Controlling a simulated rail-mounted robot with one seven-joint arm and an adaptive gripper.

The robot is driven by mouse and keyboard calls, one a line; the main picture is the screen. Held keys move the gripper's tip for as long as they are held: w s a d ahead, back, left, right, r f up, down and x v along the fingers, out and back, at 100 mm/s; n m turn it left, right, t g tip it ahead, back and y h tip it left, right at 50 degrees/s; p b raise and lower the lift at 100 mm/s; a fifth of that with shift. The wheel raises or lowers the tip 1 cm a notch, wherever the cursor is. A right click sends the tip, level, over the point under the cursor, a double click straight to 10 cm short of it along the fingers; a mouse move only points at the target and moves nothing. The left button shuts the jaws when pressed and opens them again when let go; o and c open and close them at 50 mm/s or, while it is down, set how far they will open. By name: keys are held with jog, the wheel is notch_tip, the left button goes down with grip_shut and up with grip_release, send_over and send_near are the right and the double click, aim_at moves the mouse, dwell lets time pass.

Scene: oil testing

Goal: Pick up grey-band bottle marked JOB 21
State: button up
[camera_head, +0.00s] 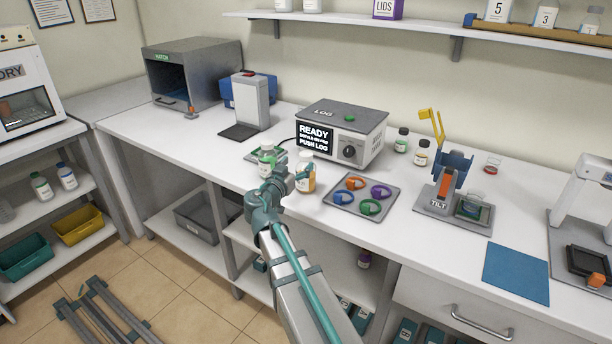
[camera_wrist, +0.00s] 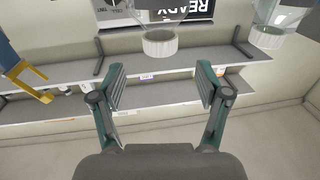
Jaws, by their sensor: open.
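My gripper (camera_head: 291,170) is open and empty over the front part of the bench, before the LOG box. A bottle with a pale cap and amber contents (camera_head: 307,180) stands just right of it, partly covered by it. A bottle with a green label (camera_head: 266,156) stands just left, also partly hidden. The wrist view looks upside down. There, a clear bottle with a whitish cap (camera_wrist: 160,42) lies ahead, roughly in line with the gap between my open fingers (camera_wrist: 161,85). Another capped bottle (camera_wrist: 275,30) is at upper right. I cannot read JOB 21 or make out a grey band.
The LOG box (camera_head: 342,135) stands behind, its screen reading READY. A tray with coloured rings (camera_head: 361,210) lies close on the right. Two small bottles (camera_head: 402,140) (camera_head: 421,153) stand right of the box. The TILT stand (camera_head: 444,190) and blue mat (camera_head: 516,274) are farther right.

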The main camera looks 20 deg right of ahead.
aim_at(305, 155)
jog(key=p+x, duration=0.2)
jog(key=x, duration=0.4)
jog(key=shift+w+r+p, duration=0.15)
jog(key=shift+p, duration=0.2)
jog(key=shift+w+d, duration=0.25)
jog(key=shift+d, duration=0.15)
jog(key=shift+f, duration=0.2)
jog(key=shift+r, duration=0.1)
grip_shut()
